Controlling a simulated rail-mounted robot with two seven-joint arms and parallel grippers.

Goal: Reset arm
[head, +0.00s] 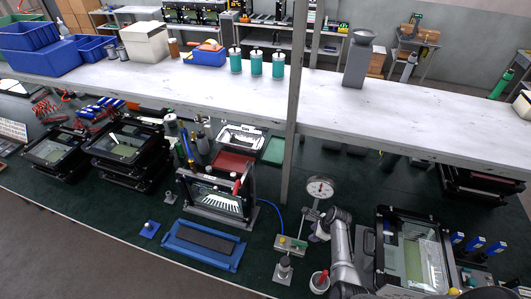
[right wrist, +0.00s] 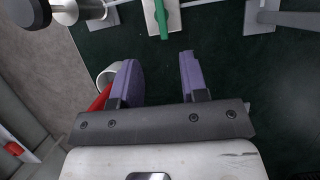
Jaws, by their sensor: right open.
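My right arm (head: 343,250) rises from the bottom edge of the head view, right of centre. Its gripper (head: 314,237) hangs at the left of the arm, above the bench, beside a small pale plate with a green handle (head: 291,244). In the right wrist view the two purple fingers of my right gripper (right wrist: 158,78) stand apart with only the dark green bench top between them. The green-handled plate (right wrist: 162,20) is ahead of the fingers. A white cup with a red-handled item (right wrist: 107,78) is beside the left finger, partly hidden by it. My left gripper is not in view.
A glass-fronted housing (head: 412,255) stands right of my arm. A dial gauge on a stand (head: 319,188) is close behind it. A framed lamp unit (head: 215,193) and a blue tray (head: 203,245) lie left. A post (head: 293,110) and white shelf (head: 190,82) rise behind.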

